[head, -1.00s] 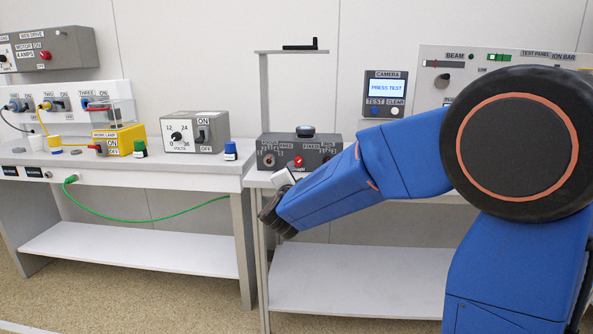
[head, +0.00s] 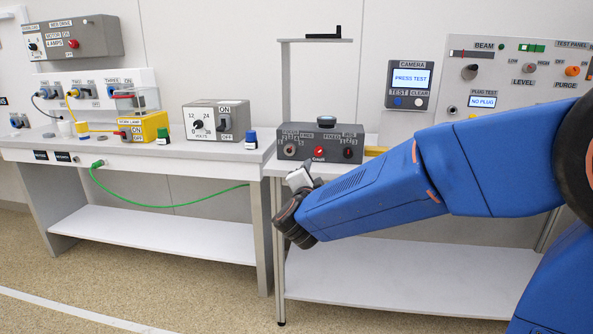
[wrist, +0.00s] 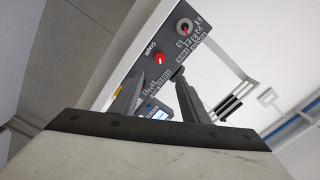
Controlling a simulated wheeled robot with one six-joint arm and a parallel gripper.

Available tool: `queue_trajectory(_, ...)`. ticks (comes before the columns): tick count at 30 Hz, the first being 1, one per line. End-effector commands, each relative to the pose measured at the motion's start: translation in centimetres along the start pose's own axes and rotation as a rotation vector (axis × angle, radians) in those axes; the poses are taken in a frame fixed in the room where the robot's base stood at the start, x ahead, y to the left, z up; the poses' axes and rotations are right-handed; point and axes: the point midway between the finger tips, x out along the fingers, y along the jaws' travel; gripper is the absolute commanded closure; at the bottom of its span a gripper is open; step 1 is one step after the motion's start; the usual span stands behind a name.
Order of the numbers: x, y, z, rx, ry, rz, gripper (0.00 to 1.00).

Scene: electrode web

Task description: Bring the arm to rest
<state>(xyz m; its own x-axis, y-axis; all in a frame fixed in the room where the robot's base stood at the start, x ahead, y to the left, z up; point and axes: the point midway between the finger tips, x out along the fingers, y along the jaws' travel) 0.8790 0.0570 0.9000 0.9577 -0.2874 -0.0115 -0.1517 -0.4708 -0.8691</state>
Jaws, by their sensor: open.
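My arm is blue and reaches leftward across the head view from the right edge. My gripper (head: 288,218) is at its left end, in front of the right bench's near-left corner and a little below its top. In the wrist view the two fingers of my gripper (wrist: 158,82) stand apart with nothing between them. Beyond them is a grey control box (wrist: 145,68) with a red knob (wrist: 160,58). The same grey control box (head: 302,149) stands on the right bench. Its labels are too small to read fully.
The right bench (head: 340,268) has a lower shelf. A camera unit (head: 410,77) reading PRESS TEST and a test panel (head: 500,85) are behind my arm. The left bench (head: 190,157) carries a yellow work lamp box (head: 150,127) and a volts supply (head: 213,119). A green cable (head: 160,206) hangs in front.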

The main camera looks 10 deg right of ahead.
Motion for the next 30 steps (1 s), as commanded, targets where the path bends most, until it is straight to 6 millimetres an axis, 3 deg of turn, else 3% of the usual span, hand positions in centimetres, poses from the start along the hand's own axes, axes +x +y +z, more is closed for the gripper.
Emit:
queue_trajectory(7, -2.0, -0.6, -0.9, -0.108, -0.227, -0.037, 0.59)
queue_trajectory(14, -7.0, 1.2, -1.6, -0.308, -0.489, -0.056, 0.59)
queue_trajectory(20, -12.9, 5.2, -2.9, -0.519, -0.693, -0.029, 0.59)
queue_trajectory(30, -24.8, 16.1, -8.0, -0.894, -0.998, 0.151, 0.59)
